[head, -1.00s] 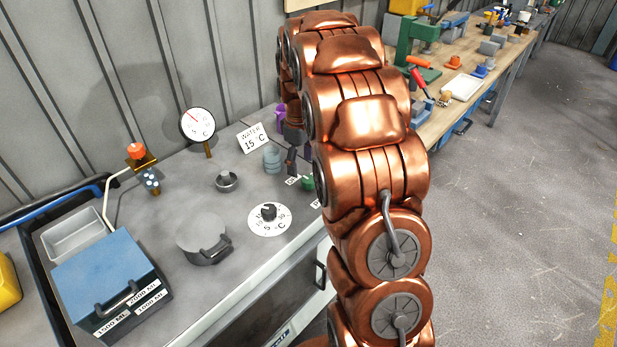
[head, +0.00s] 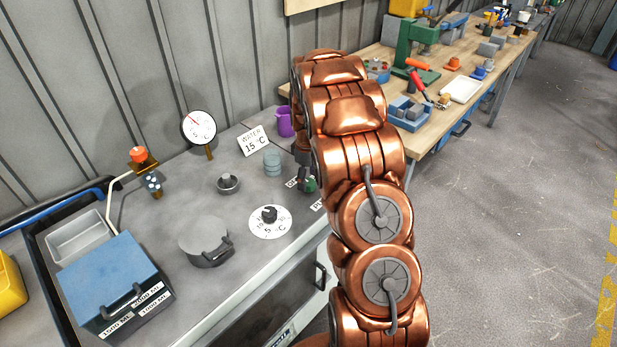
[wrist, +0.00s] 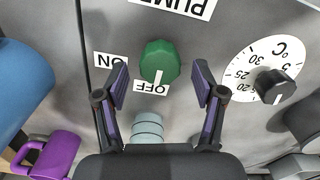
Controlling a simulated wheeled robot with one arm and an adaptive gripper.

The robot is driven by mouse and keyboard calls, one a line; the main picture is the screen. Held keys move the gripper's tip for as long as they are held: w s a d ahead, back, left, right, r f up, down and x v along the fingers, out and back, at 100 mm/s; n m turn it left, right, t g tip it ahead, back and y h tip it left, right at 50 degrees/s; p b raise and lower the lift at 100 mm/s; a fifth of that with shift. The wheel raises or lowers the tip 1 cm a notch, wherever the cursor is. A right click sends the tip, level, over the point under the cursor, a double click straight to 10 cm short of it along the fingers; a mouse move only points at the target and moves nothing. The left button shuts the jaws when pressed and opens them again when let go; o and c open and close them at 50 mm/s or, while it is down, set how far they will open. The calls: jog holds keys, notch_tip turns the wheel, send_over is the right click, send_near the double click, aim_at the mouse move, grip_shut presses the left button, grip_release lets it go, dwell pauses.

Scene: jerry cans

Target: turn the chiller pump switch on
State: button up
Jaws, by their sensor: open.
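The chiller pump switch is a green knob (wrist: 159,61) on the grey bench top. In the wrist view, which is upside down, its white mark points at the OFF label (wrist: 152,88). The ON label (wrist: 108,61) lies left of the knob, and a partly cut PUMP label (wrist: 178,5) is above it. My gripper (wrist: 160,84) is open and empty, with one finger on each side below the knob, apart from it as far as I can see. In the head view the green knob (head: 309,184) is partly hidden by my arm.
A temperature dial (head: 270,221) with a black knob is close beside the switch. Grey-blue stacked discs (head: 272,163), a purple jug (head: 285,122) and a WATER 15 °C sign (head: 254,141) stand nearby. A lidded pot (head: 204,240) and blue-lidded box (head: 113,283) are further left.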

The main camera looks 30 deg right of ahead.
jog(key=shift+f, duration=0.6)
jog(key=shift+c, duration=0.3)
jog(key=c, duration=1.1)
